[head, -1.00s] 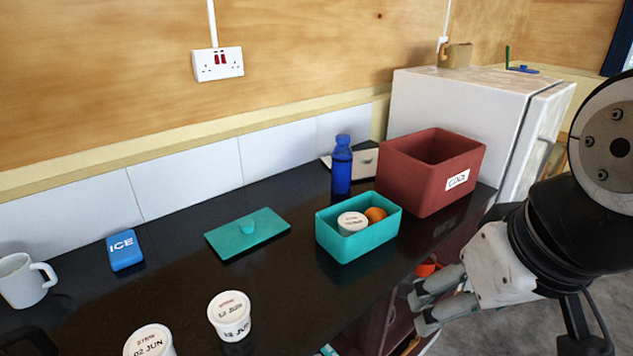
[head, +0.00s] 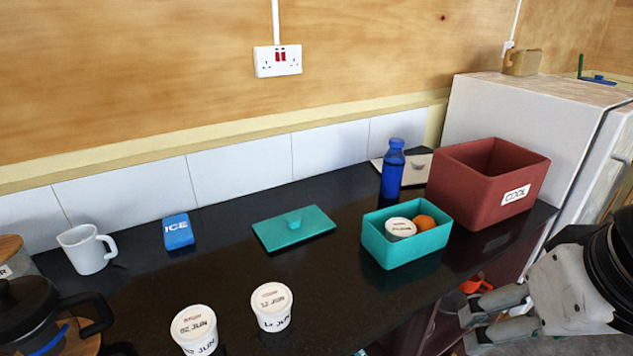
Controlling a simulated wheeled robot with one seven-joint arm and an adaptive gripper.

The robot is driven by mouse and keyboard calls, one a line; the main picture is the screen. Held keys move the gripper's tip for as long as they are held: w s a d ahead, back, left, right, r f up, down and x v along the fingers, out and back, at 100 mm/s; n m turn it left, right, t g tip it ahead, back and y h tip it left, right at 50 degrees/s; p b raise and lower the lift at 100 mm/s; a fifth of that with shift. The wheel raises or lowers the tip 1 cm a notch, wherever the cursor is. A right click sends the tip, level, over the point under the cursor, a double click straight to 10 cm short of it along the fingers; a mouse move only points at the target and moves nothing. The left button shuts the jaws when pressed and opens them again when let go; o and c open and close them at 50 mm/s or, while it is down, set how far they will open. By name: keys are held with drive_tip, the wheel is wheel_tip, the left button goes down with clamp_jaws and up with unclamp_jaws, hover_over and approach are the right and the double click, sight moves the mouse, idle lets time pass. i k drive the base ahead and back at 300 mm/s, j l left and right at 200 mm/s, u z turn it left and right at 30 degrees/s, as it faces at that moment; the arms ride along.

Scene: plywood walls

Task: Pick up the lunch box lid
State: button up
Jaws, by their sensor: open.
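The lunch box lid (head: 275,232) is a flat teal rectangle with a small raised knob. It lies on the black worktop, left of the teal lunch box (head: 408,255). The lunch box is open and holds a white-lidded tub (head: 400,228) and an orange (head: 424,222). My gripper (head: 470,331) is at the lower right, in front of the worktop's edge. Its fingers are apart and point left, with nothing seen between them. It is well away from the lid.
A red box (head: 473,202) labelled COOL and a blue bottle (head: 393,170) stand behind the lunch box. Two dated tubs (head: 271,318) stand in front of the lid. A blue ice block (head: 178,231), a mug (head: 87,257) and a black pot (head: 30,308) are left. Worktop around the lid is clear.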

sight(287, 228)
drive_tip(key=i+l+u, duration=0.45)
drive_tip(key=l+u, duration=0.3)
drive_tip(key=i+l+u, duration=0.15)
drive_tip(key=l+u, duration=0.2)
